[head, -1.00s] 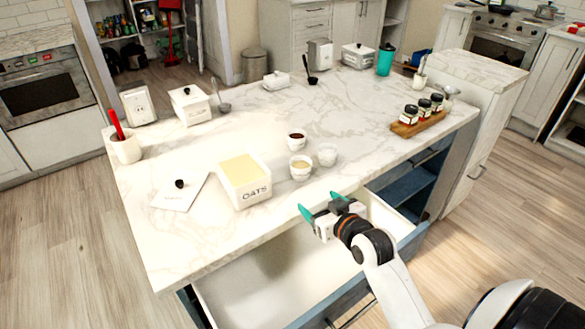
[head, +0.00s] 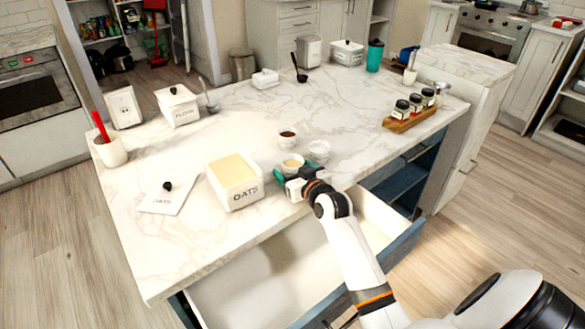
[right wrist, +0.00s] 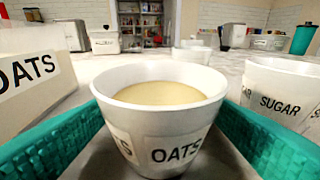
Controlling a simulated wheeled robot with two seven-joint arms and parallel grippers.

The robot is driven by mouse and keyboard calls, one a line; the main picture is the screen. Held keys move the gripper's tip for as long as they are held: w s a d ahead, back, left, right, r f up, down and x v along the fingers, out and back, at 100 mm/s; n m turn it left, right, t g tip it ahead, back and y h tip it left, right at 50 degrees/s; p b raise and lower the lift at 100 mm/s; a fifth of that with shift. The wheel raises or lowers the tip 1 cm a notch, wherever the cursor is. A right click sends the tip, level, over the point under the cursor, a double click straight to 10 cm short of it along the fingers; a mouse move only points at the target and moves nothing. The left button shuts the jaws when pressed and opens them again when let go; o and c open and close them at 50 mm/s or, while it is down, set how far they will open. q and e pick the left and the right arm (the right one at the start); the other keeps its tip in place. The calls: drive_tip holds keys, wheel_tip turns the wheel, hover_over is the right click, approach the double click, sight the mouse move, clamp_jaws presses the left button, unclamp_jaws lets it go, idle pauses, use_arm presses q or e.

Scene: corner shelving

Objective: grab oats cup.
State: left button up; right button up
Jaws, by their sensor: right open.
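The oats cup (head: 291,161) is a small white cup with pale oats in it, standing on the marble counter. In the right wrist view the oats cup (right wrist: 165,115) is close and upright, its OATS label facing me. My right gripper (head: 292,172) is at the cup. Its teal fingers lie on either side of the cup in the right wrist view, open, with the cup between them. I cannot tell whether either finger touches it. My left gripper is not in view.
A white OATS box (head: 234,190) stands left of the cup, with its lid (head: 160,198) beside it. The sugar cup (head: 319,152) is close on the right, and a dark-filled cup (head: 287,139) is behind. An open drawer (head: 270,275) is below the counter edge.

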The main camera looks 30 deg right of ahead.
drive_tip(key=shift+w+f, duration=0.1)
drive_tip(key=shift+w, duration=0.3)
drive_tip(key=shift+s, duration=0.1)
drive_tip(key=shift+c, duration=0.3)
